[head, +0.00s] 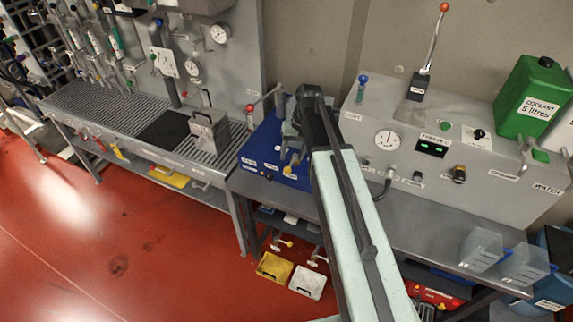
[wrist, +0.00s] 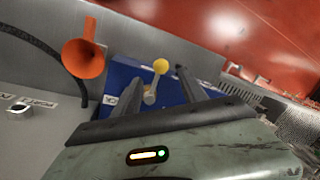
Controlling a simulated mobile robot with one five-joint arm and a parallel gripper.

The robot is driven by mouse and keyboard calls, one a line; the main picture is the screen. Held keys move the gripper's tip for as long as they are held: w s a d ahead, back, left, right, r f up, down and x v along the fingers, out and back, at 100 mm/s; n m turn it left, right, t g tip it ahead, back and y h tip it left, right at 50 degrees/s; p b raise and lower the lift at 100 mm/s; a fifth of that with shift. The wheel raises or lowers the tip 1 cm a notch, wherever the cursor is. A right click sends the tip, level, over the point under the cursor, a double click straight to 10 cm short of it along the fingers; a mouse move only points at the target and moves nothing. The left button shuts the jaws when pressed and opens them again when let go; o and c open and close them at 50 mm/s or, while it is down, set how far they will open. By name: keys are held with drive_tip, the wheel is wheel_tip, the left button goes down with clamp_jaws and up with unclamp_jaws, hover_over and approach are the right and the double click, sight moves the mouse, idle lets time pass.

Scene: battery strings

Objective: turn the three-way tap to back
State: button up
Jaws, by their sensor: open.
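The three-way tap appears to be the small metal lever with a yellow ball end (wrist: 160,66) on the blue panel (wrist: 122,74). In the wrist view the lever stands tilted between my two gripper fingers (wrist: 158,77), with a finger on either side. My gripper is open, and I cannot tell whether either finger touches the lever. In the head view the blue panel (head: 262,150) is partly covered by my arm and gripper (head: 291,150). A yellow knob (head: 287,171) shows just below the gripper there. The tap's body is mostly hidden.
An orange funnel-shaped part (wrist: 84,52) and a dark hose stand left of the fingers in the wrist view. A grey console (head: 405,180) with a gauge and switches is to the right. A slatted bench (head: 95,95) is to the left.

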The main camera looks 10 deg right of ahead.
sight(288, 168)
drive_tip(key=f+b, duration=0.2)
drive_tip(key=a+f+b, duration=0.1)
drive_tip(key=f+b, duration=0.3)
drive_tip(key=f, duration=0.1)
drive_tip(key=shift+a, duration=0.25)
drive_tip(key=shift+r, duration=0.1)
clamp_jaws()
idle(0.9)
